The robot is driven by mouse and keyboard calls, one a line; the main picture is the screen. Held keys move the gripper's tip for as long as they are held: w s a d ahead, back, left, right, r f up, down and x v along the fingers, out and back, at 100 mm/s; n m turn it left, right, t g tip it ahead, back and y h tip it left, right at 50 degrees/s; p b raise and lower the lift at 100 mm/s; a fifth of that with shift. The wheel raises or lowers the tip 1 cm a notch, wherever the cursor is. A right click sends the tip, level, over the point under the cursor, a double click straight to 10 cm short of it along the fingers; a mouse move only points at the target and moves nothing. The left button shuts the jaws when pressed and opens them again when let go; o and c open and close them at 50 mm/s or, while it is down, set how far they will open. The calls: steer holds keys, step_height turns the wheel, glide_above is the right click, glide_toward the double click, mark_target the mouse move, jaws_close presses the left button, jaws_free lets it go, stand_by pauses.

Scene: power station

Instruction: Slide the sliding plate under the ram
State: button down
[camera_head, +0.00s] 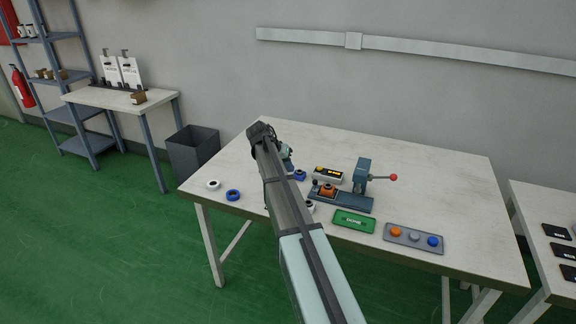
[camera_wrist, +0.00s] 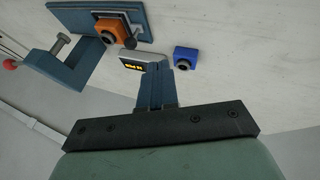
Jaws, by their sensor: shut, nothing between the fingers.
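The blue press (camera_head: 361,176) stands on the table, with a red-knobbed lever at its right. An orange block (camera_head: 328,189) with a dark round opening sits on the left part of the press base (camera_head: 355,203), to the left of the ram column. In the wrist view the orange block (camera_wrist: 112,28) is on the blue base, apart from the grey ram (camera_wrist: 62,45). My gripper (camera_wrist: 158,66) is shut and empty, beside the display box. In the head view my arm partly hides it.
A display box (camera_head: 328,174) stands behind the press base, and a blue block (camera_head: 299,175) is left of it. A green tray (camera_head: 354,221) and a grey tray (camera_head: 413,238) with coloured pieces lie in front. White and blue rings (camera_head: 233,195) lie at left. The table's back right is clear.

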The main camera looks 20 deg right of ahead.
steer(key=x, duration=0.6)
steer(key=shift+f, duration=0.15)
steer(key=shift+s+d+f, duration=0.25)
steer(key=shift+s+d, duration=0.4)
steer(key=shift+d, duration=0.3)
steer(key=shift+s+d+f, duration=0.1)
steer(key=shift+s+d, duration=0.05)
steer(key=shift+d, duration=0.15)
steer(key=shift+s+d, duration=0.25)
steer(key=shift+d, duration=0.2)
glide_above(335, 196)
steer(key=shift+d+f, duration=0.1)
